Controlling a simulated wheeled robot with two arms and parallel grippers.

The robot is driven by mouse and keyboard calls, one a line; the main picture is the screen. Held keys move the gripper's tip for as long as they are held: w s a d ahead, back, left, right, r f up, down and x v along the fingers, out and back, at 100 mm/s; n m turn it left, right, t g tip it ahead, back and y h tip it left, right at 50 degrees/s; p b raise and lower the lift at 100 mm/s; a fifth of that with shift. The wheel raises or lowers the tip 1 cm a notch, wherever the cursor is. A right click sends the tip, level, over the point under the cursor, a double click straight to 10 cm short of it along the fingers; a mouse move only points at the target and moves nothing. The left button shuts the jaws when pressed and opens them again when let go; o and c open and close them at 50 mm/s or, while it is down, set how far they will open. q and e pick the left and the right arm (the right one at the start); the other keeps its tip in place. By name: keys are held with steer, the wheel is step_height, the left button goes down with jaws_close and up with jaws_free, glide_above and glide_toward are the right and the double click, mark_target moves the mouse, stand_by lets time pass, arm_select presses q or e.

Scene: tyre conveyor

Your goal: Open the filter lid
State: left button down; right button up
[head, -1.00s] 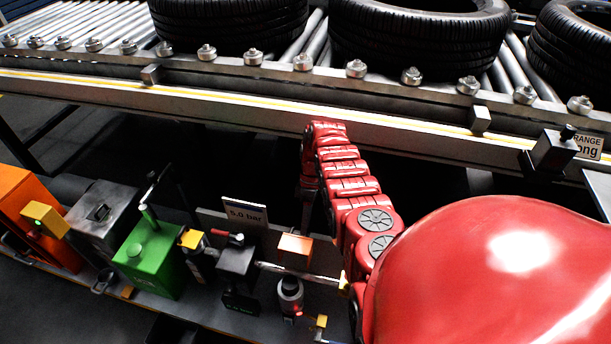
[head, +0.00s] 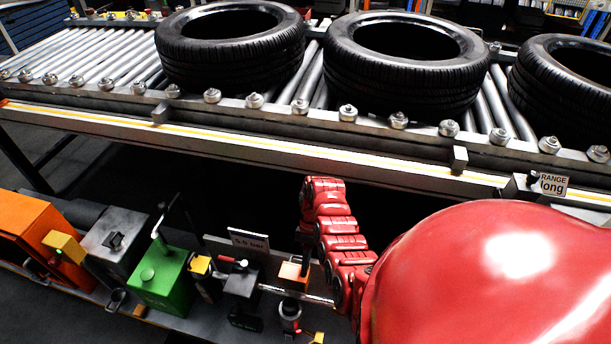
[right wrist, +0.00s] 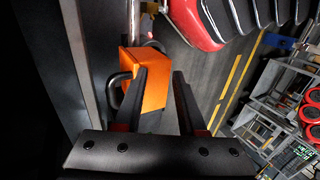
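A small orange block (head: 294,273) sits above the silver pipe on the low bench; I cannot tell whether it is the filter lid. In the right wrist view the orange block (right wrist: 152,92) has a dark curved handle (right wrist: 115,90) on its left side. My right gripper (right wrist: 160,75) is open, with the block beyond and partly behind its left finger. I see nothing held between the fingers. In the head view my right gripper (head: 305,245) hangs just above the block, mostly dark and hard to make out. My left gripper is not in view.
On the bench stand an orange cabinet (head: 35,235), a grey box with a handle (head: 112,243), a green box (head: 160,282) and a black unit with a red lever (head: 241,283). A sign (head: 249,241) reads 5.0 bar. The conveyor rail (head: 250,148) with tyres (head: 230,62) runs behind.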

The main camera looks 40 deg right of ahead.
steer(key=s+a+p, duration=0.5)
steer(key=s+p, duration=0.1)
steer(key=s, duration=0.1)
steer(key=shift+s+r+p, duration=0.2)
steer(key=shift+r+p, duration=0.1)
steer(key=shift+r, duration=0.1)
